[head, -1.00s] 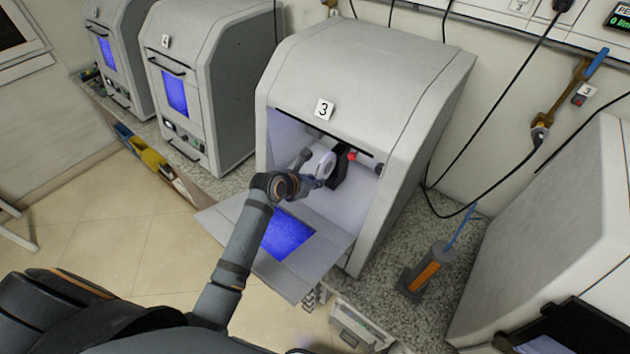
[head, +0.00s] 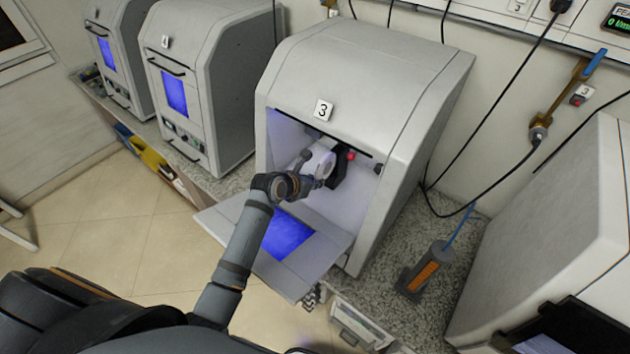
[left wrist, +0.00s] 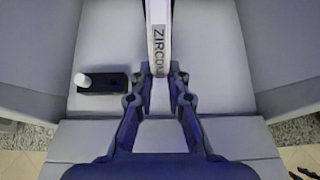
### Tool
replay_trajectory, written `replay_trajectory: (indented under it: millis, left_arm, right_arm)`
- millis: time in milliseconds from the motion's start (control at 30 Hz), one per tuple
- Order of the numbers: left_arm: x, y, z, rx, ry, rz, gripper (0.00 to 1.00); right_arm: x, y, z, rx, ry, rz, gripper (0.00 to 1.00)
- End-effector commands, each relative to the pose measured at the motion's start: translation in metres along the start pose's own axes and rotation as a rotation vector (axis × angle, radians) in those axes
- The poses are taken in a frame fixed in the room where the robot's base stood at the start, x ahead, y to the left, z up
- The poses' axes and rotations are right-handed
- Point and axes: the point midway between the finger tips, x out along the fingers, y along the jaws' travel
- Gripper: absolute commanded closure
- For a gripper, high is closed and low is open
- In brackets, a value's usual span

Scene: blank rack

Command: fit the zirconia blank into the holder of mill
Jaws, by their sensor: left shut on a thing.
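The zirconia blank (head: 319,160) is a white disc, held on edge inside the open chamber of mill 3 (head: 375,85). In the left wrist view the blank (left wrist: 158,45) shows edge-on with printed lettering. My left gripper (head: 305,184) reaches in through the opening and is shut on the blank's near edge; its fingers (left wrist: 159,92) flank the disc. The dark holder (head: 340,172) is just right of and behind the blank, partly hidden by it. I cannot tell whether they touch. My right gripper is not in view.
The mill's door (head: 290,240) is folded down below the opening. A dark block with a white cylinder (left wrist: 100,83) lies left of the blank inside. Two more closed mills (head: 205,80) stand left. An orange-grey tool (head: 426,270) stands on the counter right.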

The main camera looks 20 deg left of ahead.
Motion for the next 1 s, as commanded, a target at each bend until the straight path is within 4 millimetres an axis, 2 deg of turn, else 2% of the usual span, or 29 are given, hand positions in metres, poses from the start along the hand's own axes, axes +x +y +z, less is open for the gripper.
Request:
replay_trajectory:
  millis: [367, 1000]
  left_arm:
    - [0.000, 0.000, 0.001, 0.000, -0.003, 0.001, 1.00]
    - [0.015, 0.001, 0.008, 0.000, -0.004, 0.001, 1.00]
  right_arm:
    - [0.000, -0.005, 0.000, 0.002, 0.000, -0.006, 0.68]
    - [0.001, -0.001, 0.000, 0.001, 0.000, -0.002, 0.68]
